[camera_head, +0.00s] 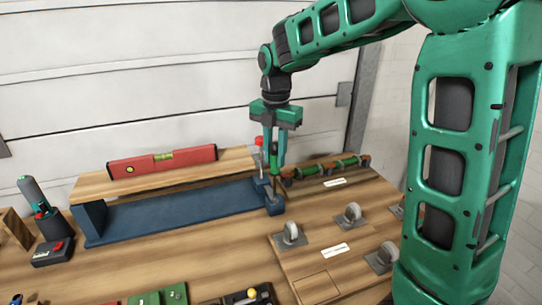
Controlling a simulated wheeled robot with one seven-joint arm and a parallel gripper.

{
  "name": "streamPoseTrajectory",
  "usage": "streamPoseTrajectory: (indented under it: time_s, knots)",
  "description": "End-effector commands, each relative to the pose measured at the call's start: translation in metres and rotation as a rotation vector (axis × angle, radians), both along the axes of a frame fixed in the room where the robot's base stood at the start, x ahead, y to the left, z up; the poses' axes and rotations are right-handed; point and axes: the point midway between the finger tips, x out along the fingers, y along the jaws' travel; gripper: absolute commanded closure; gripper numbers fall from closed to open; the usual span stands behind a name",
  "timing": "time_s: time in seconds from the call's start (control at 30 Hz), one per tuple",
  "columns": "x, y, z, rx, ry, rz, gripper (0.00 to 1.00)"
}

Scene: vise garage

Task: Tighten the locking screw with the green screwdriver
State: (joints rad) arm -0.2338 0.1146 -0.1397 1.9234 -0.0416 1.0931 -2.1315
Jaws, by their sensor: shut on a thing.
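My gripper (274,155) points straight down over the right end of the blue metal fixture (180,209). It is shut on the green screwdriver (274,163), which stands about upright between the fingers. The dark shaft of the screwdriver runs down to the small blue-grey block (272,199) at the fixture's right end. The locking screw is too small or hidden to make out. I cannot tell whether the screwdriver tip touches it. A red knob (259,141) shows just left of the fingers.
A red spirit level (163,161) lies on a wooden board on the fixture. A rack with green-handled tools (325,169) is close right of the gripper. Several casters, one nearby (291,234), stand on the bench. A cordless drill (42,215) stands at left. Bench space in front is partly clear.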

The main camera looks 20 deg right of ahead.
Motion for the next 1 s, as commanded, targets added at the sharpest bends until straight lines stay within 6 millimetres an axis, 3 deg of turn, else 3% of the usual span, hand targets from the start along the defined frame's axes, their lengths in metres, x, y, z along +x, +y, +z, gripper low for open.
streamPoseTrajectory:
  time_s: [0.13, 0.33, 1.0]
  knots:
    - [0.000, 0.000, -0.003, -0.001, 0.003, -0.198, 1.00]
    - [0.000, 0.000, 0.003, 0.000, 0.002, -0.183, 1.00]
    - [0.001, 0.000, 0.051, 0.000, 0.000, -0.180, 1.00]
